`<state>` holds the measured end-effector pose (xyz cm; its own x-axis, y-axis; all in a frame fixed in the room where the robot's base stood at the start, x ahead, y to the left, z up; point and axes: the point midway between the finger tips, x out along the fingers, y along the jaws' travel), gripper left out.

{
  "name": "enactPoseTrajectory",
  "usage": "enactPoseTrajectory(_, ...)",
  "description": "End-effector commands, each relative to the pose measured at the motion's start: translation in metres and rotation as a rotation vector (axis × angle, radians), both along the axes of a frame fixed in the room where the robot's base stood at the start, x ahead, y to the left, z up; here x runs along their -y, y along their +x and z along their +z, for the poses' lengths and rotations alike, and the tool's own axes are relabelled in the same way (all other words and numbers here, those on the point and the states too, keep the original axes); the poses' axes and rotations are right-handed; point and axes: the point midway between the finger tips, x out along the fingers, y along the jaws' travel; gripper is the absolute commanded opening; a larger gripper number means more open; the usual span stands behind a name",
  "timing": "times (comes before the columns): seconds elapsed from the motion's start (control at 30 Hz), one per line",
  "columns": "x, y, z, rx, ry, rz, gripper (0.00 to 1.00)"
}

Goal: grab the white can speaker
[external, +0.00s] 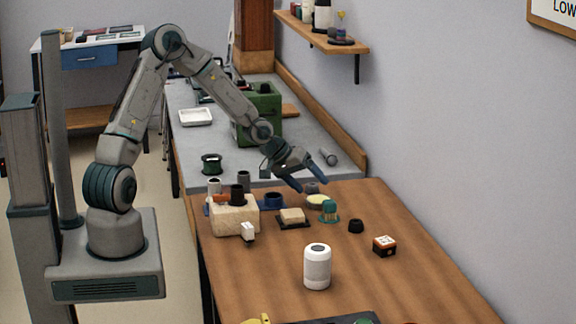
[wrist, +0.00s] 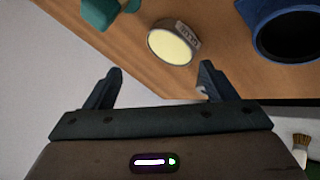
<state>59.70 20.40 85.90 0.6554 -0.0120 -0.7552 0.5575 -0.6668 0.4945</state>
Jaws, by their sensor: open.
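The white can speaker (external: 317,267) stands upright on the wooden table, near the front middle in the external view. The speaker is not in the wrist view.
Near my gripper are a round cream-topped item (wrist: 172,47), a teal item (external: 329,211) and a blue cup-like item (wrist: 290,32). A beige block (external: 234,221) stands left. A small black item (external: 356,226) and an orange-black cube (external: 384,246) lie right. Table around the speaker is clear.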

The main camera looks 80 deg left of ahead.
Motion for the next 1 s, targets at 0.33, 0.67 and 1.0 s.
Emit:
enactPoseTrajectory(0.33, 0.222, -0.037, 0.031, 0.015, -0.684, 0.058, 0.78)
enactPoseTrajectory(0.67, 0.309, -0.120, 0.047, -0.350, -1.415, 0.488, 0.78)
enactPoseTrajectory(1.0, 0.325, -0.147, 0.043, -0.550, -1.648, 0.733, 0.78)
